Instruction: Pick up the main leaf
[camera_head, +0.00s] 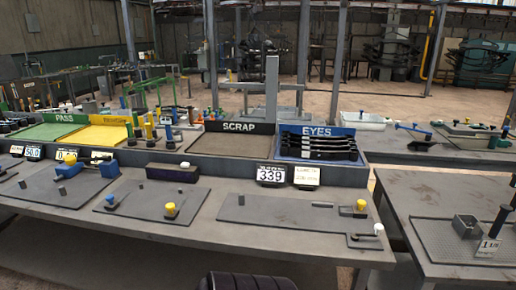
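Several long dark leaves (318,147) lie stacked in the blue tray marked EYES (316,130), at the back of the bench right of centre. Their ends look slightly thickened, but I cannot tell which one is the main leaf. Neither of my grippers shows in the head view, and nothing is seen touching the leaves.
Left of the EYES tray are the SCRAP tray (222,126), a yellow tray (97,136) and the green PASS tray (42,132). Flat plates with small knobs (290,214) cover the near bench. A second bench (410,190) is at right.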

